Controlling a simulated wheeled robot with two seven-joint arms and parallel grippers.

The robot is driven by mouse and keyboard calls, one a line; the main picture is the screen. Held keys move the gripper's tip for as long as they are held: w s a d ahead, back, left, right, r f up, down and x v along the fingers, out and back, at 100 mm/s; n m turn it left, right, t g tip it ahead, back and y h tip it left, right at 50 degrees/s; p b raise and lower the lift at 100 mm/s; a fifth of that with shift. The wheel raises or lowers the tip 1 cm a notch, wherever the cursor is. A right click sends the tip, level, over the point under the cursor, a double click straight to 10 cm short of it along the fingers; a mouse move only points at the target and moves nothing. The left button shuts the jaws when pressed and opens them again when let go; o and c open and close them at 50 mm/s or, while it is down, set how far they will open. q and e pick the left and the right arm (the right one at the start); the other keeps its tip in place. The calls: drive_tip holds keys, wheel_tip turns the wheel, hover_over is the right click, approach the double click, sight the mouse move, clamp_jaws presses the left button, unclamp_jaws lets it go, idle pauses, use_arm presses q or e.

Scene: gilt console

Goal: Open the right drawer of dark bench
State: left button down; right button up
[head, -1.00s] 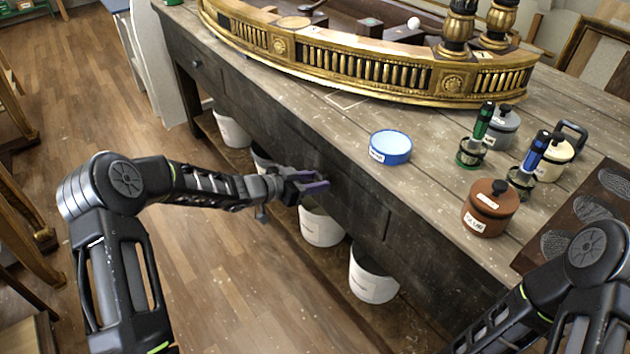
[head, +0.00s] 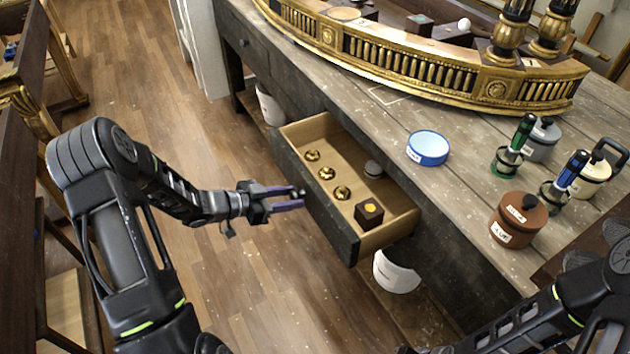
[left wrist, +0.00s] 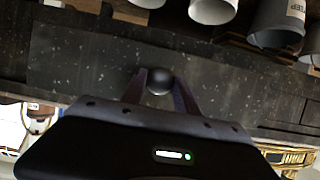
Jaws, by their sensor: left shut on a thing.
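The right drawer (head: 350,189) of the dark bench (head: 455,250) stands pulled well out, with its pale wooden inside showing. My left gripper (head: 300,197) is at the drawer's front. In the left wrist view its fingers are shut on the round dark knob (left wrist: 159,81), against the dark drawer front (left wrist: 90,75). In the head view the knob is mostly hidden by the fingers. My right arm shows at the lower right; its gripper is out of view.
On the bench top are a blue round tin (head: 428,148), a brown lidded pot (head: 518,220), green and blue tools in stands, and a curved gilt piece (head: 420,75). White buckets (head: 396,272) stand below. The floor left of the drawer is clear.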

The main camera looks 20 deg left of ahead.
use_arm(q)
drive_tip(key=s+a+p, duration=0.1)
drive_tip(key=s+a, duration=0.3)
drive_tip(key=s, duration=0.1)
drive_tip(key=shift+s+a, duration=0.3)
drive_tip(key=shift+a, duration=0.05)
drive_tip(key=c, duration=0.9)
unclamp_jaws()
drive_tip(key=shift+c, duration=0.2)
drive_tip(key=v, duration=0.7)
drive_tip(key=shift+s+a, duration=0.2)
drive_tip(key=shift+s, duration=0.1)
